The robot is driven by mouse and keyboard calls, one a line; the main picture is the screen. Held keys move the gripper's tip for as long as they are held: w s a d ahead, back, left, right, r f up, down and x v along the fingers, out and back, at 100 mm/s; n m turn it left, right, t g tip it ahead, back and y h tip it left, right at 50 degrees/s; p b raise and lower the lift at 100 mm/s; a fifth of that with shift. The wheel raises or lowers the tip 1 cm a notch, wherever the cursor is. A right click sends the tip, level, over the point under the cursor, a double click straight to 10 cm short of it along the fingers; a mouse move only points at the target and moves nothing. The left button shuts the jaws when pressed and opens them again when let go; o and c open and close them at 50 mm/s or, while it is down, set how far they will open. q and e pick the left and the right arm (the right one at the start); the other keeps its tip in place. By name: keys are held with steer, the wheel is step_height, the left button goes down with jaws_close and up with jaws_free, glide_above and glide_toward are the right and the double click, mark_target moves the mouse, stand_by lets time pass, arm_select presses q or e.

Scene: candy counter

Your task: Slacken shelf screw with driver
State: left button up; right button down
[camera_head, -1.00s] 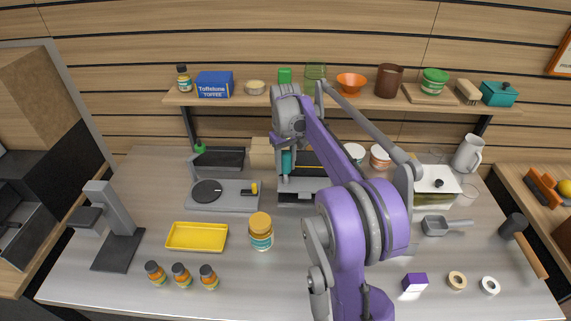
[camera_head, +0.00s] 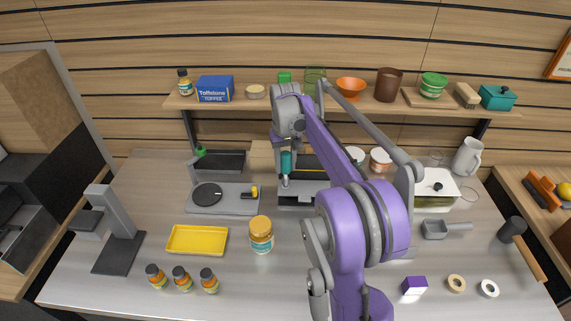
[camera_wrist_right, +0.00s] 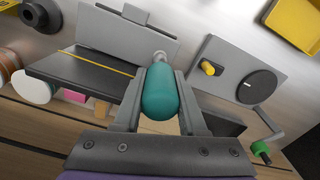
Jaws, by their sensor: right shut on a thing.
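A screwdriver with a teal handle (camera_head: 286,163) stands roughly upright behind the jar, in front of the back shelf. My right gripper (camera_wrist_right: 160,95) is shut on the teal handle, which also shows between its fingers in the wrist view (camera_wrist_right: 161,97). The driver's grey front end points away from the wrist toward a grey plate fixture (camera_wrist_right: 125,35). Its tip and the screw cannot be made out, so contact cannot be told. My left gripper is not in view.
A grey board (camera_head: 230,207) with a black disc and yellow knob lies left of the driver. A yellow tray (camera_head: 197,251) and an orange-lidded jar (camera_head: 261,240) stand nearer. The loaded wooden shelf (camera_head: 330,107) runs behind.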

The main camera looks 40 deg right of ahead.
steer(key=m, duration=0.8)
steer(key=shift+f, duration=0.2)
stand_by(0.9)
steer(key=shift+f, duration=0.3)
steer(key=shift+f, duration=0.25)
steer(key=c, duration=1.1)
jaws_free()
jaws_close()
